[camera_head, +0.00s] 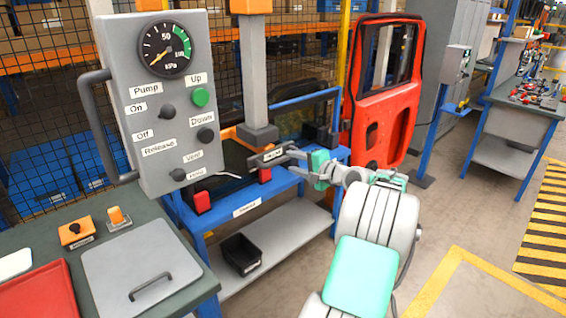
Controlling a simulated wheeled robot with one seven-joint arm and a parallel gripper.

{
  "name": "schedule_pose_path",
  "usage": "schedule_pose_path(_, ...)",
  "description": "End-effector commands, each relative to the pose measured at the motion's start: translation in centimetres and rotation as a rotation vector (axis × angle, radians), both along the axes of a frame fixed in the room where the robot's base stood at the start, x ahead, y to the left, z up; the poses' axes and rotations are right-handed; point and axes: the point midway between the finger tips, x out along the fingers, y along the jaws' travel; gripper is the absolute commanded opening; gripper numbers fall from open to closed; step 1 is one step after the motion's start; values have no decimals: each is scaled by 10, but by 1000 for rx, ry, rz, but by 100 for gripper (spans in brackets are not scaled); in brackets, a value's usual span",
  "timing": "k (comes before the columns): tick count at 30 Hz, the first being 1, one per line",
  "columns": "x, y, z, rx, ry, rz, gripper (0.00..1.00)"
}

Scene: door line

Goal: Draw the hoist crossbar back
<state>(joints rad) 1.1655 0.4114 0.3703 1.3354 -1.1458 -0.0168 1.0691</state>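The hoist has a grey vertical column (254,75) under an orange top section, ending in a dark grey block (257,134). Just below the block is a small dark bar with a white label (271,156), which looks like the crossbar. It is partly hidden. My gripper (286,153) reaches in from the right, its grey fingertips at the right end of this bar. The fingers seem to lie around or against the bar's end, but I cannot tell whether they grip it. A grey control panel (165,100) with gauge, knobs and side handle hangs left of the column.
A blue workbench (245,208) with red blocks stands below the column, a black bin (241,254) on its lower shelf. A red door (383,90) stands behind right. A dark table (190,285) is front left. Floor at right is open.

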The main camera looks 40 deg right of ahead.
Motion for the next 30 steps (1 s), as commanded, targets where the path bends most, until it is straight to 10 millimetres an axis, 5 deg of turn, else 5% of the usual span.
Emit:
schedule_pose_path(7,46,3,-8,-2,3,4,39)
schedule_pose_path(17,55,2,-11,-4,4,1,39)
schedule_pose_path(30,55,3,-11,-4,4,1,5)
